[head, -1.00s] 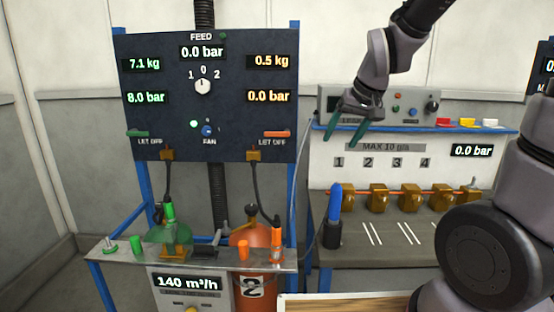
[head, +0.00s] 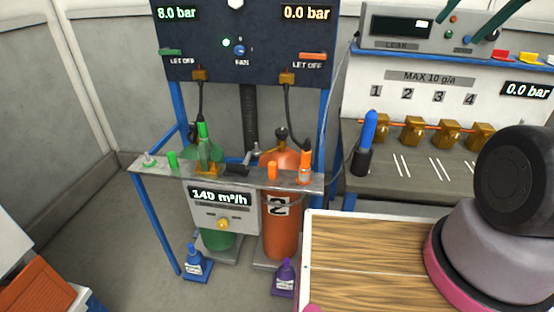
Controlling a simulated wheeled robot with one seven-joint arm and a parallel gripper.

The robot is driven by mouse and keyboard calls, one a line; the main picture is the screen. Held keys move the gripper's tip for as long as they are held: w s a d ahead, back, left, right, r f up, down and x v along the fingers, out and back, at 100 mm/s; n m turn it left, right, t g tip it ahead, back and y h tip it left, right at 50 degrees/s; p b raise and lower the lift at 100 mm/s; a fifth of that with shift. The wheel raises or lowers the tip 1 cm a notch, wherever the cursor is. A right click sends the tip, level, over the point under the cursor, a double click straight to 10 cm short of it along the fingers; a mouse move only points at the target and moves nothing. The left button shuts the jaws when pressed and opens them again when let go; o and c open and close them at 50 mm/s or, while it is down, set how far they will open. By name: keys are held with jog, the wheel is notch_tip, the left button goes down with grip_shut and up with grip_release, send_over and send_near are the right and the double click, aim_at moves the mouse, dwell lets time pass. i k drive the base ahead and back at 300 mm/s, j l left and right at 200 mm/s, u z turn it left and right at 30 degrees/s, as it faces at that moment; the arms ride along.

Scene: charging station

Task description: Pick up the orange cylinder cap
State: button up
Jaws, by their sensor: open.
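The orange cylinder (head: 281,225) marked 2 is below and behind the shelf. My gripper (head: 490,36) shows only as dark green fingers at the top right edge, over the leak tester. The fingers are apart and empty, far to the right of the cap. The rest of the gripper is out of frame.
A green cap (head: 172,161) and a green fitting (head: 203,146) stand on the shelf's left part. A blue-topped tool (head: 367,130) stands in a black holder to the right. A wooden-topped table (head: 365,262) is in front.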

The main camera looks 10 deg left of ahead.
aim_at(272, 164)
jog(key=j+u, duration=0.2)
jog(key=u, duration=0.15)
jog(key=j+u, duration=0.15)
jog(key=u, duration=0.2)
jog(key=i+j+u, duration=0.1)
jog(key=u, duration=0.25)
jog(key=j, duration=0.1)
